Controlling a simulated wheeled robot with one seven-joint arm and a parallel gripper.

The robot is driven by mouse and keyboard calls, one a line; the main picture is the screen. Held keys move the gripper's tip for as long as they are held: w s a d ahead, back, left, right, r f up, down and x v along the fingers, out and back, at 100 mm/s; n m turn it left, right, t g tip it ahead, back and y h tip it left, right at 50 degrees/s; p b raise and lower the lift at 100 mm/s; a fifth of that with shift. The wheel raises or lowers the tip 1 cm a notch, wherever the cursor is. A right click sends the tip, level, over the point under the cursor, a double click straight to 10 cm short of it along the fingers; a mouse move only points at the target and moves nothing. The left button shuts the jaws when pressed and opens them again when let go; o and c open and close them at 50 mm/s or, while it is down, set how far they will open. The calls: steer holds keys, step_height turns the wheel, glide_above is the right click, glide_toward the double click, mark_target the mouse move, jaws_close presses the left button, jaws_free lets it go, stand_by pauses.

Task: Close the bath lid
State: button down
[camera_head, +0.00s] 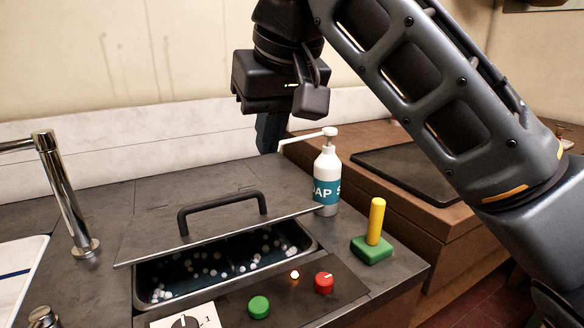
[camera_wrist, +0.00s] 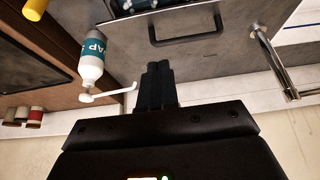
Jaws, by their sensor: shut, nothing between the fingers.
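The bath (camera_head: 146,291) is a sunken dark basin in the grey counter, with many small white bits inside. Its grey lid (camera_head: 150,236) lies behind the opening and covers only the back part, leaving the front uncovered. Whether the lid is tilted or flat is hard to tell. A black bar handle (camera_head: 222,204) stands on the lid; it also shows near the top of the wrist view (camera_wrist: 187,38). My gripper (camera_head: 268,132) is above the back of the counter, behind the lid and handle and apart from both. Its fingers are together and empty in the wrist view (camera_wrist: 160,72).
A white soap bottle (camera_head: 327,172) stands right of the lid, close to my gripper. A yellow peg (camera_head: 376,220) on a green block (camera_head: 371,250) stands farther right. Green (camera_head: 259,306) and red (camera_head: 324,282) knobs sit in front. A metal tap (camera_head: 64,195) rises at left.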

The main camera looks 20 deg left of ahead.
glide_above(260, 220)
steer(key=f, duration=0.9)
steer(key=shift+s+d+f, duration=0.1)
steer(key=shift+s+d, duration=0.2)
steer(key=shift+d, duration=0.1)
steer(key=shift+s+d+f, duration=0.15)
steer(key=shift+d+f, duration=0.05)
steer(key=shift+f, duration=0.3)
steer(key=shift+s+d+f, duration=0.1)
steer(key=shift+d+f, duration=0.05)
steer(key=shift+f, duration=0.35)
steer(key=shift+s+f, duration=0.15)
steer(key=shift+f, duration=0.45)
steer(key=shift+d+f, duration=0.1)
